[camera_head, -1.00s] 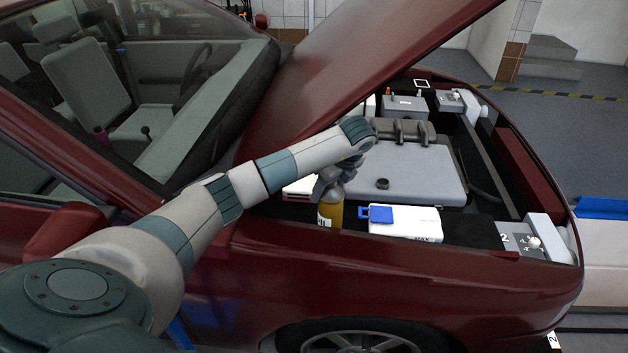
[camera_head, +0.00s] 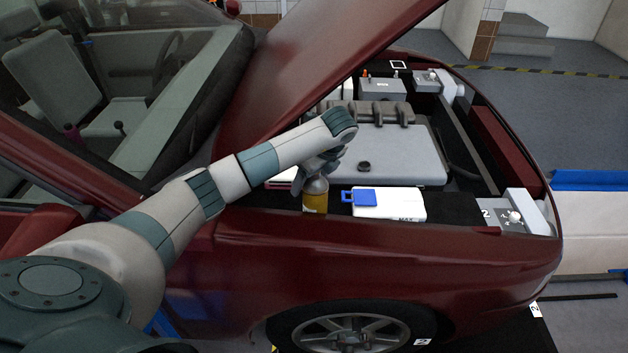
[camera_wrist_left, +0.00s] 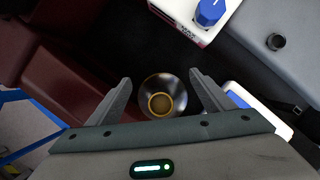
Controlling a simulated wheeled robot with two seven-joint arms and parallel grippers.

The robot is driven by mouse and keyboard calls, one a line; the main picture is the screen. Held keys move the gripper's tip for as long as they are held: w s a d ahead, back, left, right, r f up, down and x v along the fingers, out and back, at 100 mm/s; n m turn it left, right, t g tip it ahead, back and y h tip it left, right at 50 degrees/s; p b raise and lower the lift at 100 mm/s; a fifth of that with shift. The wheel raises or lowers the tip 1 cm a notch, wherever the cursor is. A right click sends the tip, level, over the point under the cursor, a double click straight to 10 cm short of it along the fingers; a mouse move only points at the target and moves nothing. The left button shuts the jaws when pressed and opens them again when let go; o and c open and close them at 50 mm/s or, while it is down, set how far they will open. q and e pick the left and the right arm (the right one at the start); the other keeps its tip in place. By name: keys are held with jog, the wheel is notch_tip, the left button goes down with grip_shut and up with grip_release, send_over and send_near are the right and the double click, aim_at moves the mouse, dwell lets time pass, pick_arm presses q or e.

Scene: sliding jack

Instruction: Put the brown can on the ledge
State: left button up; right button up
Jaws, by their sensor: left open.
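The brown can (camera_head: 315,197) has a yellow-brown body and a grey domed top. It stands upright at the near side of the open engine bay, by the dark red fender. In the left wrist view its round top (camera_wrist_left: 161,98) shows between the two fingers. My left gripper (camera_head: 322,172) is open around the can's upper part, with a finger on each side; I cannot tell if they touch it. The ledge (camera_head: 462,209) seems to be the black strip along the near side of the bay. My right gripper is in neither view.
A white reservoir with a blue cap (camera_head: 388,204) stands just right of the can. Another white box with red (camera_head: 282,180) is partly hidden behind my left arm. The raised hood (camera_head: 310,75) hangs over the bay. A grey unit marked 2 (camera_head: 510,212) stands at the right corner.

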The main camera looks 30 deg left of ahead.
pick_arm(q)
jog(key=shift+r, duration=0.15)
jog(key=shift+d+r, duration=0.1)
jog(key=shift+r, duration=0.2)
jog(key=v, duration=0.2)
jog(key=d+b+v, duration=0.1)
jog(key=v, duration=0.1)
jog(key=shift+s+d+r, duration=0.1)
jog(key=shift+r, duration=0.1)
jog(key=s+d+b, duration=0.1)
jog(key=s+d, duration=0.1)
jog(key=d, duration=0.8)
jog(key=shift+s+d, duration=0.3)
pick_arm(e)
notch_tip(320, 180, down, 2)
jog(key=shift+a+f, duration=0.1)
pick_arm(q)
jog(key=shift+f, duration=0.1)
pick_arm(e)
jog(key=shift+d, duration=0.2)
